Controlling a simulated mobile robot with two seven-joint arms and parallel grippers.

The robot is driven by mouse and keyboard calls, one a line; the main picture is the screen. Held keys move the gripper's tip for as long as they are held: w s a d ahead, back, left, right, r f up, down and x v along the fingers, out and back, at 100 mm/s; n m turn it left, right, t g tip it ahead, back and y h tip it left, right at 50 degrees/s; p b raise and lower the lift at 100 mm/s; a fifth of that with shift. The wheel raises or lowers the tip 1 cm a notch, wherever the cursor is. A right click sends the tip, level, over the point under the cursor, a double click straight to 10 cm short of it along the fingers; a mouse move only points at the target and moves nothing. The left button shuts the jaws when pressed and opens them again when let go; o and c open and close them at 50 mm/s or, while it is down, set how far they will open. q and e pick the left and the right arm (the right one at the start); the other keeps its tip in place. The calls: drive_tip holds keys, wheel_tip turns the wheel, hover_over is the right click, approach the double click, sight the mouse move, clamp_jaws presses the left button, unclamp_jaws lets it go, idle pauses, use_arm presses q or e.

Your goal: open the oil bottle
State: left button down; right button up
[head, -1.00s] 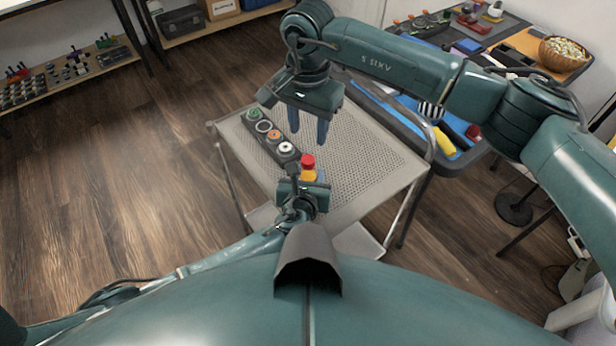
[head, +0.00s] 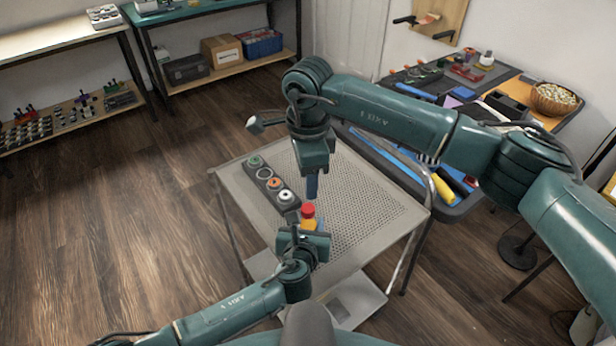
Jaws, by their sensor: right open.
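The oil bottle (head: 309,224) is yellow-orange with a red cap (head: 308,210) and stands out over the front part of the grey perforated cart top (head: 365,205). My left gripper (head: 304,236) comes from below left and is closed around the bottle's body. Its fingers hide the lower part of the bottle, so I cannot tell whether the bottle touches the cart. My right gripper (head: 312,192) is open and empty. It points down just above the red cap, with a small gap visible.
A dark strip holding several coloured rings (head: 268,181) lies on the cart left of the bottle. A tool table (head: 440,195) with a wooden bowl (head: 553,99) stands to the right. Shelves line the back left. The wooden floor at left is clear.

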sight(308, 208)
drive_tip(key=m, duration=0.4)
drive_tip(key=shift+m, duration=0.3)
drive_tip(key=m, duration=1)
drive_tip(key=shift+m, duration=0.4)
drive_tip(key=m, duration=0.8)
drive_tip(key=shift+m, duration=0.3)
drive_tip(key=m, duration=0.6)
drive_tip(key=shift+m, duration=0.4)
drive_tip(key=shift+f, duration=0.15)
wheel_tip(308, 208, down, 8)
drive_tip(key=shift+r, duration=0.15)
